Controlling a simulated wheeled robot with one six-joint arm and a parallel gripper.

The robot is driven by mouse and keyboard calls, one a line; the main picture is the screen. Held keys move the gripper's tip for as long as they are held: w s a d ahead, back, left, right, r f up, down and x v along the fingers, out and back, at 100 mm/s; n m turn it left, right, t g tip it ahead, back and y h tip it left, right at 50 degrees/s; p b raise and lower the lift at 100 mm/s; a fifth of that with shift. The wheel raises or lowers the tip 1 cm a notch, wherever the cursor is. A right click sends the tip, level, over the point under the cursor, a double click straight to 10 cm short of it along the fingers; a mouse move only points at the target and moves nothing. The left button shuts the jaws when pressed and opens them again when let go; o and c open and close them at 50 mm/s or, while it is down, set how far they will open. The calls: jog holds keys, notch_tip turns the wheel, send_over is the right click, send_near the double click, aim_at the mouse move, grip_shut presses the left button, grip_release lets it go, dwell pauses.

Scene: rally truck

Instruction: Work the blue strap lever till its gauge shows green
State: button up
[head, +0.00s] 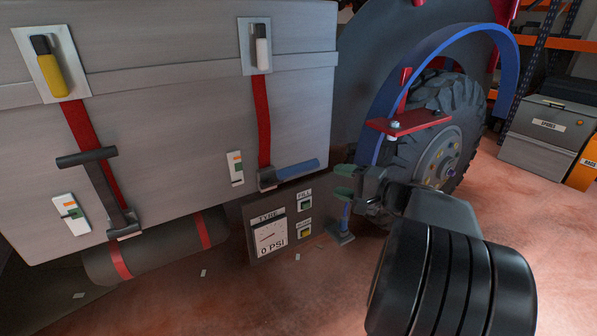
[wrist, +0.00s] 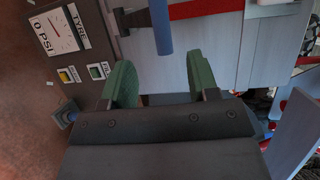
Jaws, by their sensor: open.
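The blue strap lever (head: 298,169) sticks out to the right from its dark bracket (head: 267,180) low on the grey box, under a red strap (head: 262,120). Its small gauge (head: 236,168) is a white plate with orange and green patches; its reading is too small to tell. My gripper (head: 343,181) is open and empty, just right of the lever's free end. In the wrist view the blue lever (wrist: 160,25) comes down from the top, its end lined up between the green fingertips of my gripper (wrist: 160,72). Whether the end lies between the fingers in depth is unclear.
A second, dark lever (head: 98,180) with its own gauge (head: 70,213) is at left. A tyre panel (head: 265,232) reading 0 PSI sits below the blue lever, with a small blue-handled lever (head: 343,222) beside it. A wheel (head: 440,140) under a blue arch stands at right.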

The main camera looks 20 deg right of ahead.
aim_at(303, 170)
jog(key=p+x, duration=0.1)
jog(key=x, duration=1)
jog(key=shift+a+p, duration=0.15)
jog(key=shift+p, duration=0.15)
